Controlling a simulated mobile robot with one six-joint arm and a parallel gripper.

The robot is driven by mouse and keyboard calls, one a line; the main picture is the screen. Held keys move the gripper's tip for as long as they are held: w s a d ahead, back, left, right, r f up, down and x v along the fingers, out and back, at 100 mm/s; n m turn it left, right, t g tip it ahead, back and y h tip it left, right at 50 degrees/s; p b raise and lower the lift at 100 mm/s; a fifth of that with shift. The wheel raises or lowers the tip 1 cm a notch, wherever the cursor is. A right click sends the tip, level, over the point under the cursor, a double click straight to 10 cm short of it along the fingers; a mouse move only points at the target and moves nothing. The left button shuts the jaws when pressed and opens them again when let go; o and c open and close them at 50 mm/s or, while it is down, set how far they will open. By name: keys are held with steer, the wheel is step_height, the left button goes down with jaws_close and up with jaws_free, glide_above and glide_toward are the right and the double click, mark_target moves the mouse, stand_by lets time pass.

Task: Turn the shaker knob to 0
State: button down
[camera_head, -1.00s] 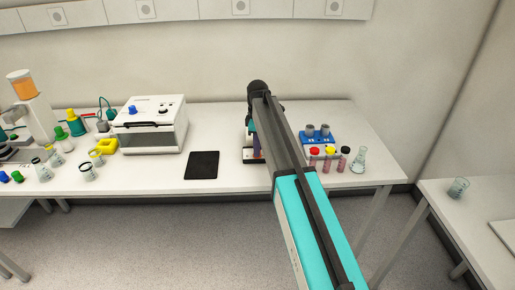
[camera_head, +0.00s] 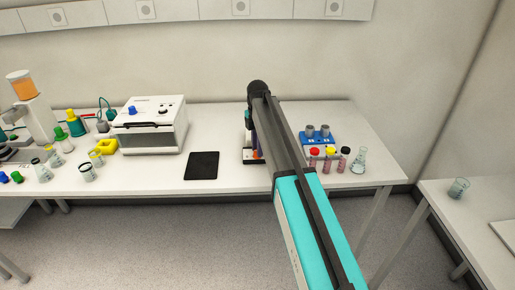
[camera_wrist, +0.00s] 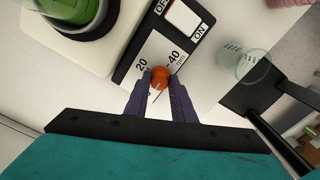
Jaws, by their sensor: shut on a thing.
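The shaker (camera_wrist: 80,47) shows in the wrist view as a white body with a black panel. Its orange-red knob (camera_wrist: 160,75) sits on a white dial with 20, 40 and rpm readable. My gripper (camera_wrist: 160,83) has its two purple-grey fingers closed on opposite sides of the knob. A dark line shows just below the knob between the fingers; the mark there is partly hidden, and I cannot tell the exact setting. In the head view my arm covers most of the shaker, with a bit of orange (camera_head: 258,155) showing beside it.
A green vessel (camera_wrist: 85,14) stands on the shaker. A white OFF/ON switch (camera_wrist: 182,18) is beside the dial. A clear glass (camera_wrist: 243,64) stands to the right. In the head view, a black mat (camera_head: 202,166) lies left of my arm; capped tubes (camera_head: 329,160) stand right.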

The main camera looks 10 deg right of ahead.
stand_by(0.4)
steer(key=c, duration=1.5)
jaws_free()
steer(key=shift+r, duration=0.1)
steer(key=shift+r+b, duration=1.65)
steer(key=shift+r, duration=5.2)
